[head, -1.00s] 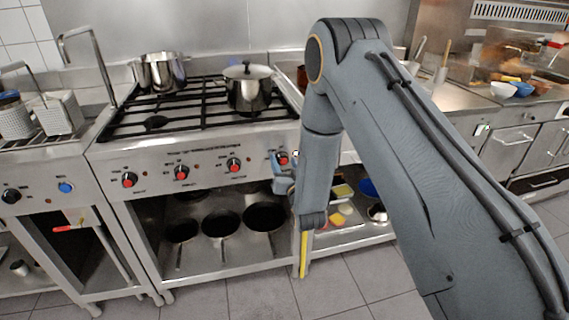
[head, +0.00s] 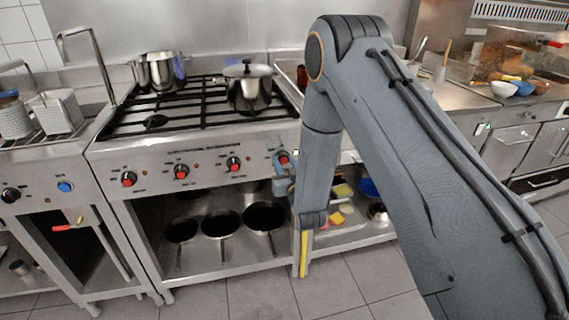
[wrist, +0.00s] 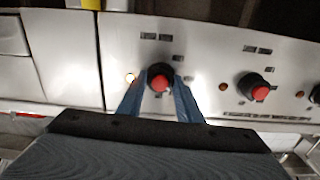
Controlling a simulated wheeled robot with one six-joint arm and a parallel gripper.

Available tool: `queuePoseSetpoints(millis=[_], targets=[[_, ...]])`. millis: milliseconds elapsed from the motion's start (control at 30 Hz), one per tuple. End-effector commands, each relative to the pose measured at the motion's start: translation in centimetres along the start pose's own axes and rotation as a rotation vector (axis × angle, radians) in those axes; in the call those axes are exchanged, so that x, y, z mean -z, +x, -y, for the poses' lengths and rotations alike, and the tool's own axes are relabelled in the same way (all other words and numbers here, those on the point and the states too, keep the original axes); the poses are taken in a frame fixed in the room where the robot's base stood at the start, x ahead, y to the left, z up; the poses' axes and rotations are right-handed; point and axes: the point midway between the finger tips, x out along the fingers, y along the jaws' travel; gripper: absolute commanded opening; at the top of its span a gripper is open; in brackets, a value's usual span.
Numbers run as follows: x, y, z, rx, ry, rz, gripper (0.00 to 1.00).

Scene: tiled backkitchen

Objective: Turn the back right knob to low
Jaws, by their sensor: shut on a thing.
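The stove's front panel (head: 205,172) carries a row of red-centred black knobs. The rightmost knob (head: 283,157) shows in the head view, partly hidden by my gripper (head: 281,170). In the wrist view this knob (wrist: 160,77) sits between the two blue fingertips of my gripper (wrist: 160,84), which is shut on it. The knob's exact setting cannot be read. The neighbouring knob (wrist: 257,88) stands apart to the right in the wrist view.
A lidded pot (head: 248,88) stands on the hob's right side and an open pot (head: 160,72) at its back. Several pans (head: 221,223) lie on the shelf below. The floor (head: 350,285) in front is clear.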

Motion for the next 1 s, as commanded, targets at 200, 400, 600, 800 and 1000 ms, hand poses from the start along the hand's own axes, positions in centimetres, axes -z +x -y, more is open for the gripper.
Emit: queuePoseSetpoints(millis=[200, 400, 600, 800, 1000], targets=[[-0.07, -0.02, 0.02, 0.0, -0.203, 0.001, 0.1], [-0.1, -0.03, 0.04, 0.0, -0.393, 0.001, 0.1], [-0.1, -0.03, 0.06, 0.0, -0.583, 0.001, 0.1], [-0.09, -0.01, 0.08, 0.0, -0.773, 0.001, 0.1], [-0.08, -0.01, 0.1, 0.0, -0.963, 0.0, 0.1]])
